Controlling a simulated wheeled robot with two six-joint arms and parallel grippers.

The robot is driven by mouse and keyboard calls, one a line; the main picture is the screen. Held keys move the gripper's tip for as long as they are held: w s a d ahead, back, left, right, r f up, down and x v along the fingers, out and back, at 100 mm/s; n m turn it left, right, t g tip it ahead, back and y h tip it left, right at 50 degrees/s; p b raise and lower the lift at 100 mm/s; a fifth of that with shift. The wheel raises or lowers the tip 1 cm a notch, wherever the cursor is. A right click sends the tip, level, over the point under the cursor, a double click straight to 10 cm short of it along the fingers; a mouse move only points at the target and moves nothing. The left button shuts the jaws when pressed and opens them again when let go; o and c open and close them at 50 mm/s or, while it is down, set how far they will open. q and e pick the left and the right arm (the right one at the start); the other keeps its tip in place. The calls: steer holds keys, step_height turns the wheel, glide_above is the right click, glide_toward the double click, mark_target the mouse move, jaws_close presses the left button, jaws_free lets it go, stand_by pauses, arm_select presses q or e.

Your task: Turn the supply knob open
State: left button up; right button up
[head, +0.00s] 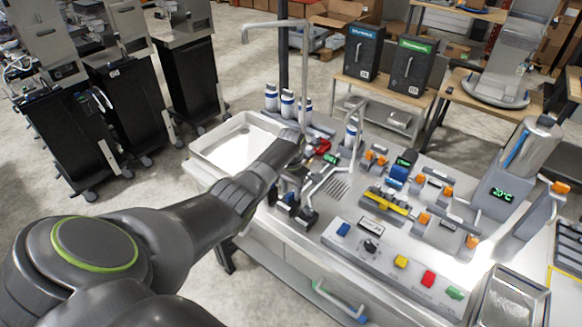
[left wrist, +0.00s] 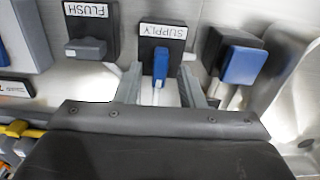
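The supply knob (left wrist: 160,66) shows in the left wrist view as a blue lever on a dark block, under an upside-down label reading SUPPLY (left wrist: 163,31). My left gripper (left wrist: 160,76) is open. One finger is on each side of the blue lever in this view, with a visible gap on both sides. I cannot tell how deep the lever sits between the fingers. In the head view my left arm reaches across from the lower left to the counter by the white sink, and the supply knob cannot be made out clearly there. My right gripper is not in view.
A grey FLUSH knob (left wrist: 86,48) is left of the supply knob in the wrist view; another blue knob (left wrist: 243,65) is close on the right. The counter holds a white sink (head: 205,160), a yellow-handled fixture (head: 388,203) and a steel container (head: 510,298).

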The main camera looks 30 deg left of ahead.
mark_target(291, 193)
arm_select(q)
step_height(291, 193, up, 17)
steer(key=b, duration=0.2)
steer(key=shift+f+b, duration=0.15)
steer(key=shift+b, duration=0.2)
steer(key=shift+f, duration=0.15)
